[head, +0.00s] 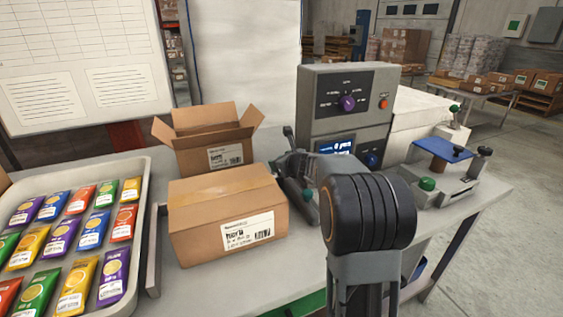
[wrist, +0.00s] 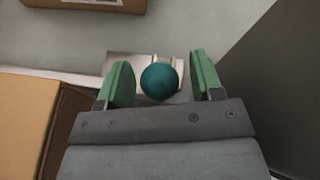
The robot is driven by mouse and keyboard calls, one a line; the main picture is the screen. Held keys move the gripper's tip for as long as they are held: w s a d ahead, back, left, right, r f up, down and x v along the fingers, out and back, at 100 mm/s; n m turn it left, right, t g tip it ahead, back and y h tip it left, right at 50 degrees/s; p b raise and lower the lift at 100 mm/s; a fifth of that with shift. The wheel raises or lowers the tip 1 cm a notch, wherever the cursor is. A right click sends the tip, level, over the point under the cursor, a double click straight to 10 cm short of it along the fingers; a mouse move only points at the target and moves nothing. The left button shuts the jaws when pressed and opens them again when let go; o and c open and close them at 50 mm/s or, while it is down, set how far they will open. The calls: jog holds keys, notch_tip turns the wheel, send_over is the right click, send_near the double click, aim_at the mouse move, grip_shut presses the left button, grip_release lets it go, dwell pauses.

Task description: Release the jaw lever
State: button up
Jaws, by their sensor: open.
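In the wrist view a round teal knob (wrist: 158,82), which looks like the jaw lever's ball end, sits over a pale metal plate (wrist: 118,62). My gripper (wrist: 160,62) is open, with one green finger on each side of the knob. A gap shows between the knob and each finger, so neither seems to touch it. I cannot tell how deep the knob lies between the fingers. In the head view my gripper (head: 303,192) is low between the closed carton and the grey control box. My arm hides much of the lever's mount there.
A closed carton (head: 222,215) stands close left of my gripper, with an open carton (head: 205,140) behind. The grey control box (head: 345,85) rises behind. A tray of packets (head: 140,200) lies left. A fixture with a blue plate (head: 442,148) and another green knob (head: 427,184) stands right.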

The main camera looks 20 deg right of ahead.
grip_shut()
dwell(0.5)
jog(key=shift+r, duration=0.1)
